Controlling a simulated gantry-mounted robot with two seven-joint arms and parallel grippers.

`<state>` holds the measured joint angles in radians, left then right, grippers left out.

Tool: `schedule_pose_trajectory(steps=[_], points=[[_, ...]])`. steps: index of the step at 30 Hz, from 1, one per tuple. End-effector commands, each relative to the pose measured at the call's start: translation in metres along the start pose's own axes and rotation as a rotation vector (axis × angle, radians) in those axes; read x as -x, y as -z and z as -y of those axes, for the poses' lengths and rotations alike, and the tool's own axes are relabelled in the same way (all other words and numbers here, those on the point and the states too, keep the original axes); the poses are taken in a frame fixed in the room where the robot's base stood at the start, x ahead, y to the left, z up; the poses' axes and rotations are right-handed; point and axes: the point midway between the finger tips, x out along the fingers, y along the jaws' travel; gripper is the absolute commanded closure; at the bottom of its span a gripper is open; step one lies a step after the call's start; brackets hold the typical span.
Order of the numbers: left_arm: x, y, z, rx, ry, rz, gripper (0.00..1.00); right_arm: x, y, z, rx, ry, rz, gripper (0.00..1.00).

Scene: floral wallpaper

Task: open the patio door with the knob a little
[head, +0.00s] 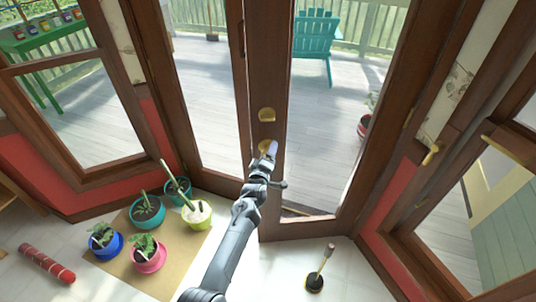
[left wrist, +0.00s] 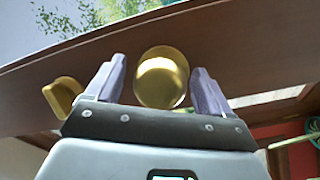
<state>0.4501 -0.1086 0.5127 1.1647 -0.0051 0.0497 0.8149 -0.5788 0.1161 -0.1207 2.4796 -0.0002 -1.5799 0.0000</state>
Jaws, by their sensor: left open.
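The patio door (head: 270,200) is a brown-framed glass leaf in the middle of the head view. Its lower left corner stands nearer to me than the bottom of the leaf to its left, so it looks slightly ajar into the room. The round gold knob (left wrist: 161,78) sits between the two spread fingers of my left gripper (left wrist: 158,88) in the left wrist view. I cannot tell whether either finger touches it. In the head view my left gripper (head: 268,152) is at the knob and partly covers it. My right gripper is not in view.
A gold lock fitting (head: 267,114) is above the knob. Potted plants (head: 147,211) stand on a tan mat (head: 181,250) at left. A red roll (head: 46,264) lies farther left. A teal chair (head: 314,45) is outside.

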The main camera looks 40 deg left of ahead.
Motion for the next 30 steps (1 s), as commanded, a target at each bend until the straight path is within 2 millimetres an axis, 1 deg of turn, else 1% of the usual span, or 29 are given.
schedule_pose_trajectory(steps=[5, 8, 15, 21, 24, 30], points=[[0.011, 0.001, -0.002, 0.0, 0.003, 0.002, 0.18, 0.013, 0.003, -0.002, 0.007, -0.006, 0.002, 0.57], [0.022, 0.002, -0.004, 0.0, 0.003, 0.002, 0.18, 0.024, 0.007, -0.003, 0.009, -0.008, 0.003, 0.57], [0.058, 0.002, -0.004, 0.0, 0.005, 0.003, 0.18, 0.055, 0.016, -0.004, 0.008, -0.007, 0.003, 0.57], [0.086, 0.002, -0.003, 0.0, 0.004, 0.002, 0.18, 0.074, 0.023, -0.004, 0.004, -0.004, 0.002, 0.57], [0.097, 0.001, -0.001, 0.0, 0.004, 0.002, 0.18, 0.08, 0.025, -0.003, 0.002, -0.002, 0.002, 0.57], [0.107, 0.0, 0.001, 0.0, 0.002, 0.001, 0.18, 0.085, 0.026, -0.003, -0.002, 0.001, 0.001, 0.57]])
